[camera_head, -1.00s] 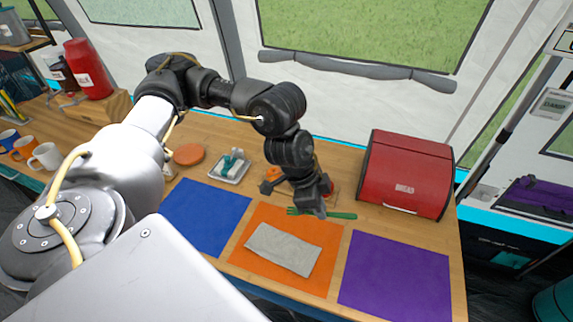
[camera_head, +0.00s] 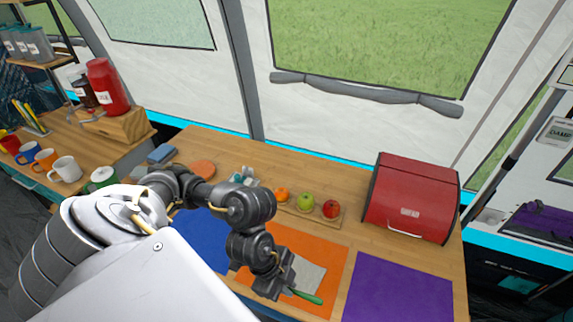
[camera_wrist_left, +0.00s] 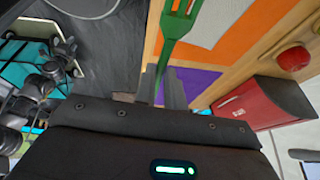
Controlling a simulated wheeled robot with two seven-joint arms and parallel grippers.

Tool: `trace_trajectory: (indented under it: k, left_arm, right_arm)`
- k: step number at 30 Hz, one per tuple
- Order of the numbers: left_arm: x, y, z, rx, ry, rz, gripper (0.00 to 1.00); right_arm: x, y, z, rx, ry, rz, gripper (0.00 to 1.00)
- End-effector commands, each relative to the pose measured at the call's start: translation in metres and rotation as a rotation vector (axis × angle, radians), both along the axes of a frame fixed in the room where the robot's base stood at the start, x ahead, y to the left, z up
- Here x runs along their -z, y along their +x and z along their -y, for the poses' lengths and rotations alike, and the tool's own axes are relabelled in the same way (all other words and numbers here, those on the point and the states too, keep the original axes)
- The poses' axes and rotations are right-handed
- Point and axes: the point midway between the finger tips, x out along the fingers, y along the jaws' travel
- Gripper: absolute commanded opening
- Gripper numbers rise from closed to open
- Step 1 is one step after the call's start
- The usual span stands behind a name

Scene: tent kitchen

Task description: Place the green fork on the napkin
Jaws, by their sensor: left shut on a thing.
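The green fork (camera_head: 311,298) is held in my left gripper (camera_head: 284,291), which is shut on it. In the left wrist view the fork (camera_wrist_left: 178,24) stands out from between the fingers (camera_wrist_left: 172,92), with its tines at the top edge. The grey napkin (camera_head: 313,276) lies on the orange mat (camera_head: 325,253), partly hidden by my gripper. In the head view the fork overlaps the napkin's front edge; whether it touches cannot be told. The napkin also shows in the wrist view (camera_wrist_left: 205,18). My right gripper (camera_wrist_left: 66,54) seems to show at the left there, its jaws unclear.
A purple mat (camera_head: 398,287) lies right of the orange one, a blue mat (camera_head: 212,255) left. A red bread box (camera_head: 412,197) stands at the back right. A wooden board (camera_head: 341,218) with fruit lies behind the mats. Mugs (camera_head: 66,169) stand far left.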

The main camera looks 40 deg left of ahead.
Motion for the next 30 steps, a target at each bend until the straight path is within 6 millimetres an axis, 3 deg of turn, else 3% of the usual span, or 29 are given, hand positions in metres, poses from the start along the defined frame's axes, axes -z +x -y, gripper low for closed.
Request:
trace_trajectory:
  k: [6, 13, 15, 24, 30]
  left_arm:
    - [0.027, 0.02, -0.026, -0.006, 0.003, 0.003, 0.0]
    - [0.043, 0.042, -0.056, -0.005, 0.003, 0.005, 0.0]
    - [0.051, 0.053, -0.073, -0.012, 0.006, 0.0, 0.0]
    - [0.089, 0.075, -0.103, -0.005, 0.0, -0.004, 0.0]
    - [0.093, 0.079, -0.107, 0.0, -0.001, -0.001, 0.0]
  right_arm:
    - [0.047, 0.0, 0.0, 0.0, 0.0, 0.0, 0.4]
    - [0.1, 0.0, 0.0, 0.0, 0.001, 0.0, 0.4]
    - [0.113, 0.0, -0.001, 0.0, 0.001, 0.0, 0.4]
    - [0.124, 0.003, 0.006, -0.001, -0.01, 0.001, 0.4]
    - [0.123, 0.007, 0.021, -0.005, -0.029, 0.008, 0.4]
